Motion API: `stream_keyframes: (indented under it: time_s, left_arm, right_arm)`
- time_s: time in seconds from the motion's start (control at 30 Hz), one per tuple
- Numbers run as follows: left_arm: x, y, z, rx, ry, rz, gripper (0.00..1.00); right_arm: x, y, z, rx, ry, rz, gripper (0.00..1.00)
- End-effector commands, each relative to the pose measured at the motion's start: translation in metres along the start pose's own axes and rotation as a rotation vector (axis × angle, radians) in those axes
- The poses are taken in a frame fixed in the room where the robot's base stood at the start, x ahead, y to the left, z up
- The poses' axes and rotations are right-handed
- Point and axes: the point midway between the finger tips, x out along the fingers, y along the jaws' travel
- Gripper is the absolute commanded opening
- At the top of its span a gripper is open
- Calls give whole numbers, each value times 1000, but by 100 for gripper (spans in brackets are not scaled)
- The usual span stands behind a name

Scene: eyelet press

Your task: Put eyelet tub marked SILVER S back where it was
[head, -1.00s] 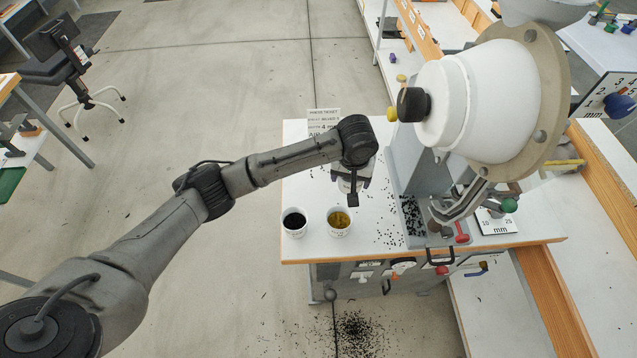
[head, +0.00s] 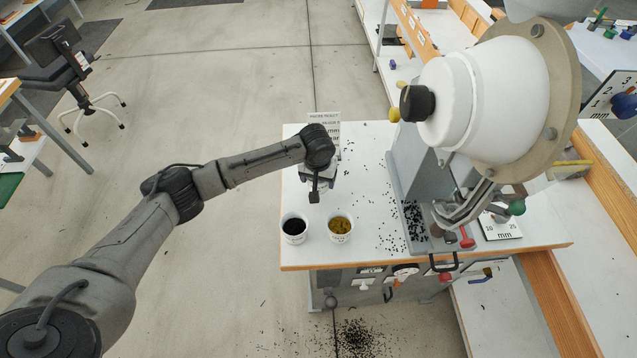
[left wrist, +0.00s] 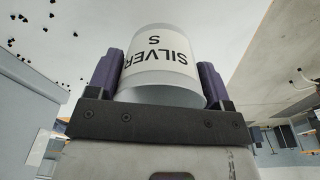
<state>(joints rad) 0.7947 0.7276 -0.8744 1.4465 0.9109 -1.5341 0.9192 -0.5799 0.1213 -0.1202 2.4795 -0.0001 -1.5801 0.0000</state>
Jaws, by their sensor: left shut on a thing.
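My left gripper (head: 316,182) is over the back left part of the white press table, behind the two open tubs. In the left wrist view its purple fingers (left wrist: 160,78) are shut on the white tub marked SILVER S (left wrist: 166,65), one finger on each side. The lettering appears upside down there. In the head view my wrist hides most of this tub, and I cannot tell whether it touches the table. My right gripper is not in view.
A tub of black eyelets (head: 294,228) and a tub of brass-coloured eyelets (head: 340,228) stand near the table's front left edge (head: 300,266). A printed sign (head: 326,120) stands behind my gripper. The grey press (head: 412,170) with its white hopper (head: 490,95) is at right. Black eyelets lie scattered.

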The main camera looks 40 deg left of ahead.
Motion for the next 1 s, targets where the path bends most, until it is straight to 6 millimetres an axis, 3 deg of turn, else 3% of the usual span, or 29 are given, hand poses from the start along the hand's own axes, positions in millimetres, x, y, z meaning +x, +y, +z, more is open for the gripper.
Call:
stream_keyframes:
  time_s: [0.17,0.57,0.6,0.83,1.0]
  left_arm:
    - [22,0,3,0,0,0,48]
    - [24,1,4,1,-1,1,48]
    - [25,1,4,1,-1,1,76]
    - [25,0,3,1,0,1,98]
    - [25,0,3,1,0,1,99]
  right_arm:
    - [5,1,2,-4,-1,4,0]
    - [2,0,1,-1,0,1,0]
    - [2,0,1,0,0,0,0]
    - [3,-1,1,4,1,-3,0]
    - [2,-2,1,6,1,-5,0]
